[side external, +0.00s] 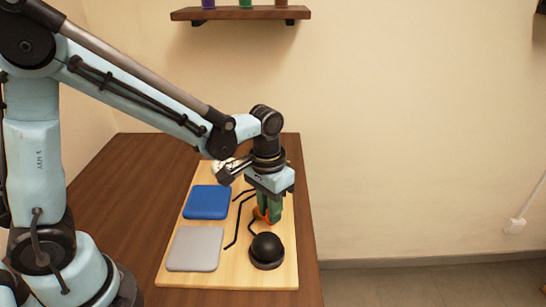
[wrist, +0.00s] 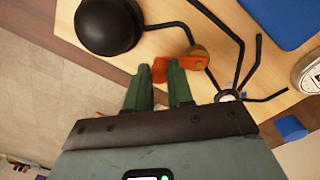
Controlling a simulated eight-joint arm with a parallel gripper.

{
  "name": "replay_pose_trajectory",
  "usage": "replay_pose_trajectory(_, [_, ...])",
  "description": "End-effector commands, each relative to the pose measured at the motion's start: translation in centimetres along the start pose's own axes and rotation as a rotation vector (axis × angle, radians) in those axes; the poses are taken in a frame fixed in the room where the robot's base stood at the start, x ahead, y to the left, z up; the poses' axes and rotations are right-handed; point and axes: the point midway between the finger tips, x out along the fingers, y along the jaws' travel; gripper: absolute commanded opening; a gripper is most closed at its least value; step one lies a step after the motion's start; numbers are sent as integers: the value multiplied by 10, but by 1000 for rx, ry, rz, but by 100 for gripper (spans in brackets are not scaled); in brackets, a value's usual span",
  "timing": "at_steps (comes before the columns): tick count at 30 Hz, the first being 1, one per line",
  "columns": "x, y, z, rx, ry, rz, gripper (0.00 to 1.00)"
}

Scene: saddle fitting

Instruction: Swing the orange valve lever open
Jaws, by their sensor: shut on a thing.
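The orange valve lever (wrist: 190,63) shows in the wrist view between and just beyond my fingertips, its right end at a round brownish hub. In the side external view a small part of the lever (side external: 262,216) shows low at my fingers; the rest is hidden behind them. My gripper (wrist: 164,68) has two green fingers, shut on the lever, one on each side of it. In the side external view my gripper (side external: 268,212) points straight down over the right part of the board, behind the black dome.
A wooden board (side external: 225,280) on the brown table (side external: 125,200) carries a black dome (side external: 266,246), a blue pad (side external: 207,202), a grey pad (side external: 195,249) and black bent pipes (side external: 237,224). A round white dial (wrist: 309,72) is at the wrist view's right edge. Bare table lies left of the board.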

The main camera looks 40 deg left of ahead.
Motion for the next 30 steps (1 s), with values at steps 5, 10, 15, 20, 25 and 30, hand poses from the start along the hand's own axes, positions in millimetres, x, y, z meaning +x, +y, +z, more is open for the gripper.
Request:
replay_pose_trajectory(5, [0, 0, 3, 57, -2, 2, 0])
replay_pose_trajectory(10, [0, 0, 4, 82, -3, 2, 0])
replay_pose_trajectory(15, [0, 0, 4, 87, -4, 2, 0])
replay_pose_trajectory(20, [0, -1, 4, 86, -5, 1, 0])
replay_pose_trajectory(25, [0, -1, 4, 85, -5, 1, 37])
replay_pose_trajectory(30, [0, -1, 4, 85, -5, 1, 47])
